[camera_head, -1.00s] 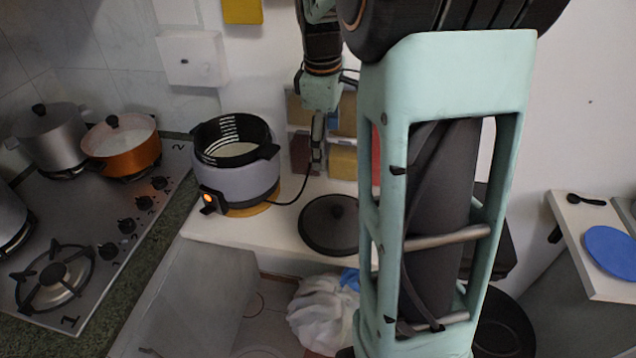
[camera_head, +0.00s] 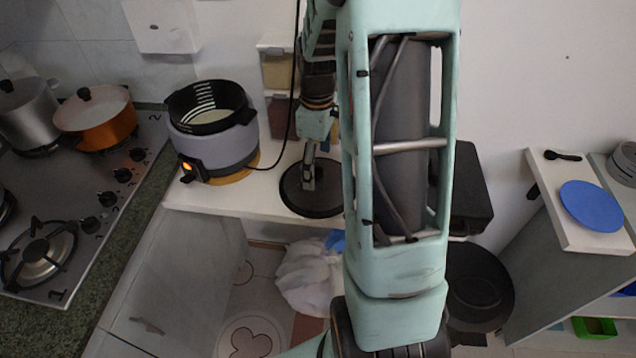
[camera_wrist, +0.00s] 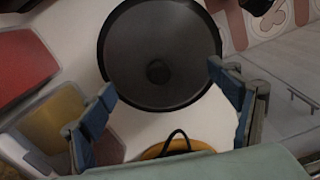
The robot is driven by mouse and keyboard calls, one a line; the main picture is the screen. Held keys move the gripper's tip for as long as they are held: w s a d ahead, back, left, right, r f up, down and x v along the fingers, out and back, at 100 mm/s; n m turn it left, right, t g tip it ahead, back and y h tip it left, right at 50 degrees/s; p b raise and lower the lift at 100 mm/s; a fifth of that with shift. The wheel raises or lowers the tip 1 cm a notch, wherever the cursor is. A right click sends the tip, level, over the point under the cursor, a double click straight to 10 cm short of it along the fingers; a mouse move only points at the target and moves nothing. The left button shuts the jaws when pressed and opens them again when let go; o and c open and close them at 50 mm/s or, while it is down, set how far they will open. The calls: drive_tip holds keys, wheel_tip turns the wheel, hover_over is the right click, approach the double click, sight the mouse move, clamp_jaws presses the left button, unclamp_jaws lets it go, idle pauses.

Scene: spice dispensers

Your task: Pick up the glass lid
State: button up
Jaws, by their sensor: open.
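The glass lid (camera_head: 296,200) is a dark, round, smoky disc lying flat on the white counter, right of the cooker. In the wrist view the lid (camera_wrist: 160,35) shows almost whole at the top middle, with its dark round knob (camera_wrist: 157,72) near the centre. My gripper (camera_head: 309,182) points down over the lid and hides part of it in the head view. In the wrist view my gripper (camera_wrist: 160,82) is open and empty, with the blue-padded fingers wide apart on either side of the knob. I cannot tell the exact height above the lid.
A grey cooker (camera_head: 213,138) with an open black pot stands left of the lid. Red (camera_wrist: 25,68) and yellow (camera_wrist: 55,120) containers are on the left in the wrist view. A black box (camera_head: 465,190) stands right of my arm. A white bag (camera_head: 305,278) lies below the counter.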

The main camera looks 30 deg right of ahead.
sight(317, 170)
drive_tip(key=shift+f, duration=1.5)
drive_tip(key=shift+c, duration=0.7)
